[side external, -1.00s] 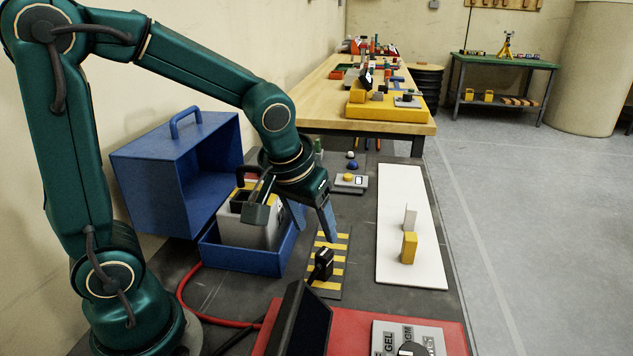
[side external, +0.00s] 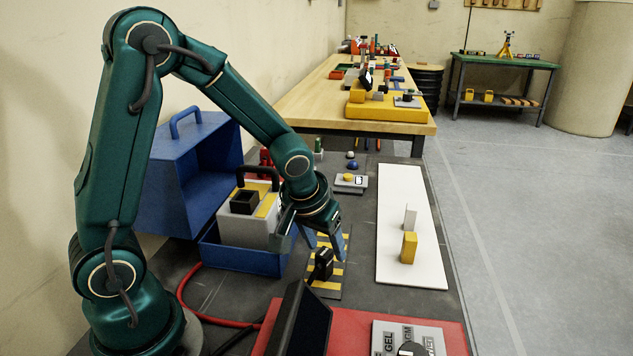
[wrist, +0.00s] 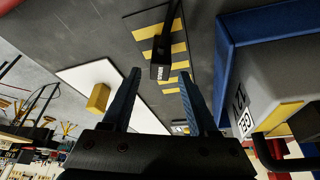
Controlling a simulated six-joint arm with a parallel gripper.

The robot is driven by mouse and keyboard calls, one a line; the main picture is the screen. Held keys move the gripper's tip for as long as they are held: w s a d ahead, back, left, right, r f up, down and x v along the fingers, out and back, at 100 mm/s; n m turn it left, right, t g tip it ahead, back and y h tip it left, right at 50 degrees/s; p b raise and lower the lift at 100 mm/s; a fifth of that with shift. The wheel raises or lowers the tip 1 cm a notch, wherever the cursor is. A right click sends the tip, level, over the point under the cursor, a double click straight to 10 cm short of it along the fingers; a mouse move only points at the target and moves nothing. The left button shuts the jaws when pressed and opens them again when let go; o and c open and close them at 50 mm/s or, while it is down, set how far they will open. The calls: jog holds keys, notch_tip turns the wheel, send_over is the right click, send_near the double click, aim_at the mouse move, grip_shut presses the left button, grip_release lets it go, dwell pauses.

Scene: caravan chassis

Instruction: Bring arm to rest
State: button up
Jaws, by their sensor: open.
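My gripper (side external: 324,248) is open and empty, its fingers pointing down above the dark worktop. It is over the yellow-and-black striped plate (side external: 328,289), close to a black connector-like piece (side external: 322,264). In the wrist view the two blue fingers of my gripper (wrist: 160,76) stand well apart. There the black piece (wrist: 160,71) shows beyond the gap, over the striped plate (wrist: 182,50). Whether a finger touches the black piece is unclear.
A grey box with a black handle (side external: 243,231) stands in a blue tray (side external: 250,262), left of my gripper. A blue open case (side external: 163,190) is behind. A white board (side external: 415,270) with a yellow block (side external: 409,247) lies right. A black screen (side external: 305,322) stands in front.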

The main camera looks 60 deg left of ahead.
notch_tip(320, 180, up, 9)
jog(key=s+a+r+n+g+y, duration=0.1)
jog(key=s+a+r+n, duration=0.3)
jog(key=a, duration=0.3)
jog(key=s+a+r+n+y, duration=0.1)
jog(key=s+a+r, duration=0.2)
jog(key=a+r, duration=0.4)
jog(key=shift+m+h, duration=0.3)
jog(key=shift+s+d+f, duration=0.1)
jog(key=shift+s+f, duration=0.1)
jog(key=shift+f, duration=0.65)
jog(key=shift+s+f, duration=0.2)
jog(key=shift+f, duration=0.65)
jog(key=shift+s+d+f, duration=0.1)
jog(key=shift+s+f, duration=0.1)
jog(key=shift+f, duration=0.65)
